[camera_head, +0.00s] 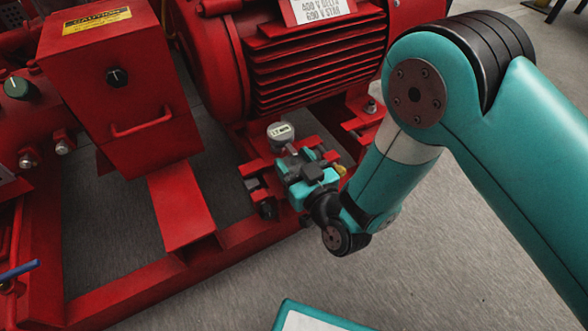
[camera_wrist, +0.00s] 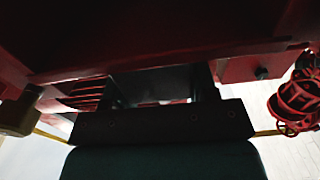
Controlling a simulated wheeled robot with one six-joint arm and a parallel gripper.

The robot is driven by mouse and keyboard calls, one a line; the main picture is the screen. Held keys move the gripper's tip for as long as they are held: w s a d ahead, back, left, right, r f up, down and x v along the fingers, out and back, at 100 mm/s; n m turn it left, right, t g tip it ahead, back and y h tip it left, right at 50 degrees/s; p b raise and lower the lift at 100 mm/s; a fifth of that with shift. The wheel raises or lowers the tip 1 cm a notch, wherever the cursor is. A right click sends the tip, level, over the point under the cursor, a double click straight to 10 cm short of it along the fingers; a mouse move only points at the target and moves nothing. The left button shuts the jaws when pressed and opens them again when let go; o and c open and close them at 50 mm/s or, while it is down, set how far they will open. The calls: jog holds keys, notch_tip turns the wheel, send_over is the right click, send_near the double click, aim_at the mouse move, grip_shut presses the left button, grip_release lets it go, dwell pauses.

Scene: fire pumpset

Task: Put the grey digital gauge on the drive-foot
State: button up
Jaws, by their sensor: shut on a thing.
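The grey digital gauge (camera_head: 280,131) shows in the head view as a small pale round body with a display, tilted toward the camera. It sits just beyond my gripper (camera_head: 290,154), which is shut on it. The gauge is close above the red drive-foot (camera_head: 256,165) at the base of the red motor. Whether the gauge touches the foot cannot be told, as my gripper hides its lower part. In the wrist view a dark bar and my teal wrist fill the lower middle, and the gauge cannot be made out.
The big red motor (camera_head: 318,62) stands behind my gripper. A red control box (camera_head: 110,90) with a handle is at left. A red base rail (camera_head: 150,279) runs along the front. Open grey floor (camera_head: 440,270) lies at right. A red caged part (camera_wrist: 298,97) shows at right in the wrist view.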

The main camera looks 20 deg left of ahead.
jog(key=shift+f, duration=0.15)
jog(key=shift+f, duration=0.2)
jog(key=o, duration=1.4)
jog(key=shift+c, duration=0.2)
jog(key=shift+r, duration=0.1)
